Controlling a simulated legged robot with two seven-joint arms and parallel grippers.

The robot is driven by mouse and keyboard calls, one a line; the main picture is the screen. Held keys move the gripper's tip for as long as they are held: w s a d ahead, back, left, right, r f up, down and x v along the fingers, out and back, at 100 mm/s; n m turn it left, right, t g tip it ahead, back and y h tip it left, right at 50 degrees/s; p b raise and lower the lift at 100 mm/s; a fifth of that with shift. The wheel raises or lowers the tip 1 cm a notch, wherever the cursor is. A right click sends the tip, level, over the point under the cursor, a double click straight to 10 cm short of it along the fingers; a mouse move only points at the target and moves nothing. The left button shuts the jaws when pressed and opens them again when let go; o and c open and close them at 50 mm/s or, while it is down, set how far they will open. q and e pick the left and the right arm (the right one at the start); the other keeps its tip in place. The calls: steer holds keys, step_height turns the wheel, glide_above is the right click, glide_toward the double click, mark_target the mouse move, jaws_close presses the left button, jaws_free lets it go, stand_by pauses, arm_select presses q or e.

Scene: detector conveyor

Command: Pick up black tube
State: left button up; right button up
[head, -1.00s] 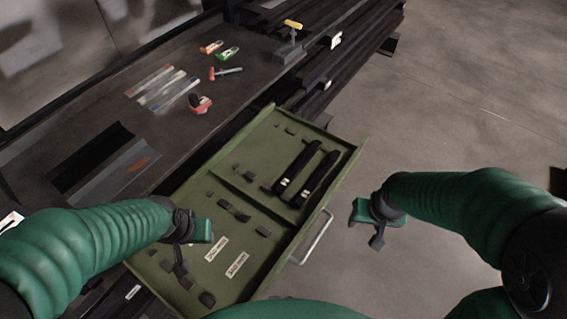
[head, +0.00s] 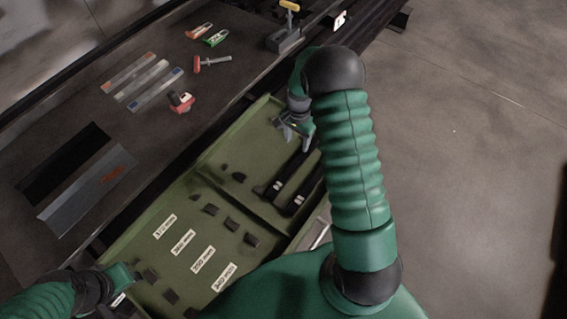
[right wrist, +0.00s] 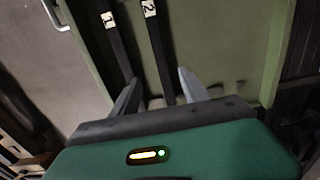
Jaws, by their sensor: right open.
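Two long black tubes with white labels lie side by side in the upper compartment of the green drawer (head: 139,232). In the head view, the left tube (head: 292,172) and the right tube (head: 310,186) are partly hidden by my right arm. My right gripper (head: 294,130) is open above their far ends.
The drawer's lower compartment holds several dark blocks and white labels (head: 202,259). The dark bench (head: 85,110) at left carries a red-handled tool (head: 210,62), a red clamp-like item (head: 181,102) and flat strips (head: 150,85). Open floor (head: 460,150) lies to the right.

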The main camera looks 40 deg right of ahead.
mark_target(294, 165)
steer(key=f, duration=1.4)
steer(key=shift+a+f, duration=0.2)
steer(key=shift+f, duration=0.1)
steer(key=shift+a+f, duration=0.1)
steer(key=shift+a, duration=0.15)
steer(key=shift+d, duration=0.25)
steer(key=c, duration=0.9)
jaws_close()
steer(key=shift+a, duration=0.1)
steer(key=shift+w, duration=0.1)
